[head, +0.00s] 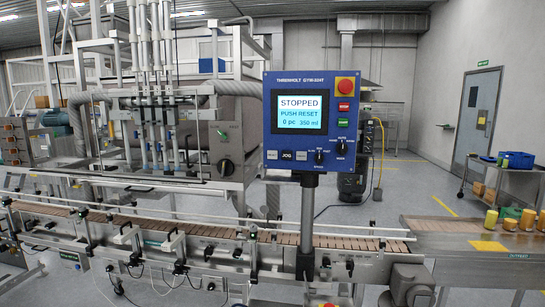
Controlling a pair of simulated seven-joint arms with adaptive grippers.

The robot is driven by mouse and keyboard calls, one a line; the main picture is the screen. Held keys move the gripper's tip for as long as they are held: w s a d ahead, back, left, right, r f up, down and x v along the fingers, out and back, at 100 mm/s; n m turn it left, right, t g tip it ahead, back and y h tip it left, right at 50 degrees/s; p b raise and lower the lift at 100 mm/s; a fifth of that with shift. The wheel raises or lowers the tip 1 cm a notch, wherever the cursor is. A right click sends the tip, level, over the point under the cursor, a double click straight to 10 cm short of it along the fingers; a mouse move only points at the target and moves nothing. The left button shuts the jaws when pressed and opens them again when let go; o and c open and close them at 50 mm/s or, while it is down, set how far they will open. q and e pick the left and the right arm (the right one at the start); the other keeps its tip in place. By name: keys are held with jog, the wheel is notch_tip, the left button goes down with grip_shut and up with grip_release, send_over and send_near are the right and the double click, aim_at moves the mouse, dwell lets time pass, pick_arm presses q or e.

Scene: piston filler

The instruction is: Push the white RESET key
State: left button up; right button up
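A blue control panel (312,120) stands on a grey post in the middle of the head view. Its screen (299,115) reads STOPPED, PUSH RESET, 0 pc, 350 ml. Along the panel's lower left, a pale key (271,155) sits left of the dark JOG key (287,156). Another pale key (301,154) seems to sit right of JOG. The lettering on the pale keys is too small to read, so I cannot tell which is RESET. Neither of my grippers is in view, and nothing covers the panel's front.
A red mushroom button (345,86), a red key (344,106), a green key (342,122) and dark selector knobs (342,149) share the panel. A conveyor (200,231) runs behind the post (308,215). Yellow containers (509,224) stand on the right table (450,239).

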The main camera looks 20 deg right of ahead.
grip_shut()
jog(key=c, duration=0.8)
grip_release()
